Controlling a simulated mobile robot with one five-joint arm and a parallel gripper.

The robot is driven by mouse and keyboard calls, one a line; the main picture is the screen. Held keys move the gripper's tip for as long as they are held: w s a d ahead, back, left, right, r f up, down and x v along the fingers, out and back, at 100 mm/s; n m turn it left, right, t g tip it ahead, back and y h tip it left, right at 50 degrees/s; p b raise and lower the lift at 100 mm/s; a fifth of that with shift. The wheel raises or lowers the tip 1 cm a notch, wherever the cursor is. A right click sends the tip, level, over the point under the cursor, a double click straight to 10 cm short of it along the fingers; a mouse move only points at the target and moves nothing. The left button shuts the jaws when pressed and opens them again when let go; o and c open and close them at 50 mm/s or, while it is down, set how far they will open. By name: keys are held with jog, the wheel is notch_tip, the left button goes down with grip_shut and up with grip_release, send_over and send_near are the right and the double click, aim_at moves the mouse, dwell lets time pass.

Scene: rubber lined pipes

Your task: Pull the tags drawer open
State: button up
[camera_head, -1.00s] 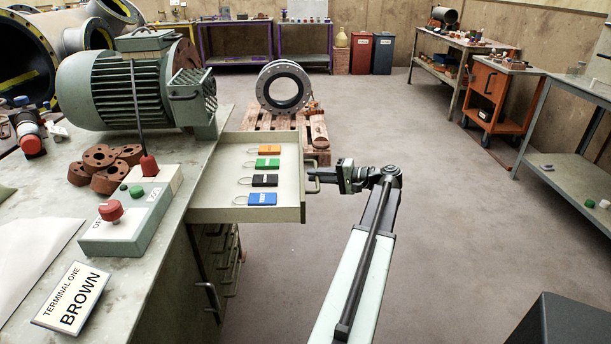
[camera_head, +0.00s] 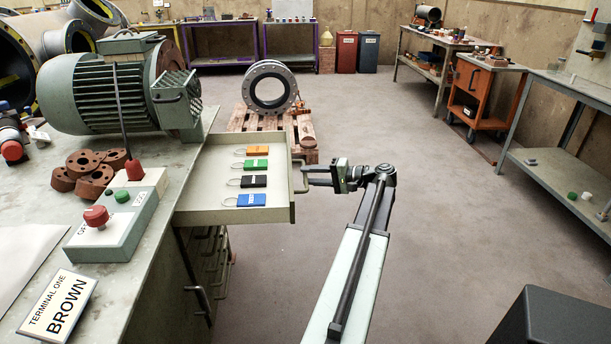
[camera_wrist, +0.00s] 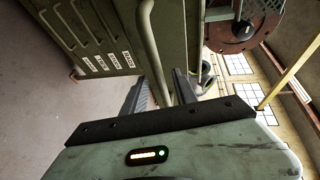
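The tags drawer (camera_head: 235,217) is a pale, shallow drawer pulled well out of the right side of the workbench. Orange, green, black and blue tags (camera_head: 257,164) lie in a row inside it. Its bar handle (camera_head: 299,177) is on the right-hand front face. My gripper (camera_head: 308,176) is open, its two fingers apart at the handle. In the wrist view the handle bar (camera_wrist: 153,50) runs down between the open fingers (camera_wrist: 164,88). The fingers do not look clamped on it. The bar's lower end is hidden.
The workbench (camera_head: 130,290) carries a green motor (camera_head: 105,85), brown flanged parts (camera_head: 92,172), a button box (camera_head: 120,225) and a "TERMINAL ONE BROWN" sign (camera_head: 58,305). Closed drawers sit below. A pallet (camera_head: 245,120) with a pipe ring stands behind.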

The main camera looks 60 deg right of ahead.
jog(key=v, duration=0.6)
jog(key=shift+p, duration=0.4)
